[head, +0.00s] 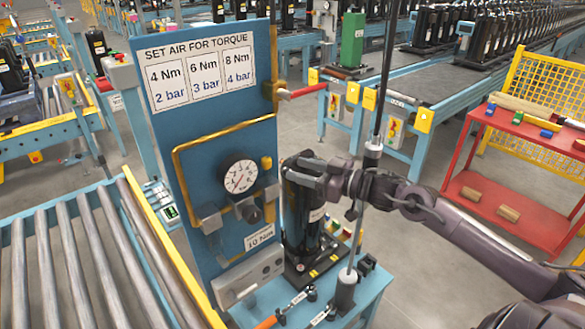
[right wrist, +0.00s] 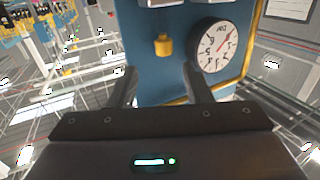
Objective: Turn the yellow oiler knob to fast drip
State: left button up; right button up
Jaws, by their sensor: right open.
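The small yellow oiler knob (head: 266,162) is on the blue panel (head: 195,125), to the upper right of the round pressure gauge (head: 238,176). The right wrist view shows the knob (right wrist: 163,46) beyond the fingertips, roughly in line with the gap between them, and the gauge (right wrist: 217,45) to its right. My right gripper (head: 290,167) is just right of the knob in the head view. Its two fingers (right wrist: 160,80) stand apart with nothing between them, and a gap to the knob shows. My left gripper is in neither view.
A black compressor (head: 305,225) stands below my right gripper on the blue bench. A yellow pipe (head: 215,137) runs along the panel. A hanging tool rod (head: 373,150) is close to my right arm. A red shelf cart (head: 520,185) stands at the right.

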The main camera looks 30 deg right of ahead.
aim_at(270, 164)
jog(key=shift+w+a+f+m+t+h, duration=0.1)
jog(key=shift+w+a+m+t+h, duration=0.35)
jog(key=shift+w+a, duration=0.45)
jog(key=shift+w+a+r+m+t+h, duration=0.1)
jog(key=shift+w+a+m+t+h, duration=0.1)
jog(key=shift+w+a+m+h, duration=0.5)
jog(key=shift+w+a+f+m+t+h, duration=0.1)
jog(key=shift+w+a+m+t+h, duration=0.25)
jog(key=shift+w+a+h, duration=0.65)
jog(key=shift+w+d+y, duration=0.2)
jog(key=shift+y, duration=0.15)
jog(key=shift+c, duration=0.2)
grip_shut()
jog(key=shift+y, duration=0.3)
